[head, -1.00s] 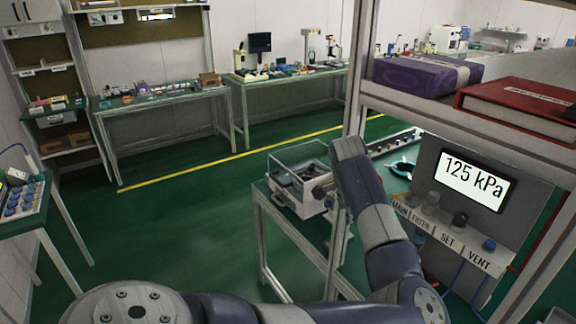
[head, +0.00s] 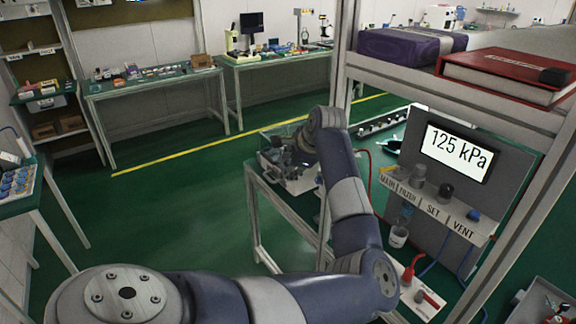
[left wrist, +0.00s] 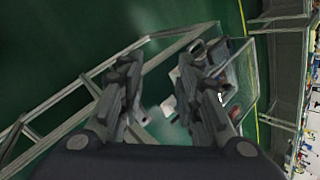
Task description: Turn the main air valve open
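The grey air panel (head: 506,177) stands at the right in the head view, with a screen (head: 458,152) reading 125 kPa. A dark knob (head: 446,191) is by SET and a blue knob (head: 473,215) by VENT. My left gripper (left wrist: 165,80) is open and empty in the left wrist view, left of the panel in the head view. My right gripper is out of view.
A shelf (head: 480,82) with a purple box (head: 405,47) and a red binder (head: 510,72) overhangs the panel, and its post (head: 346,60) stands left of it. A clear-walled case (head: 280,170) is near my left gripper. Open green floor lies left.

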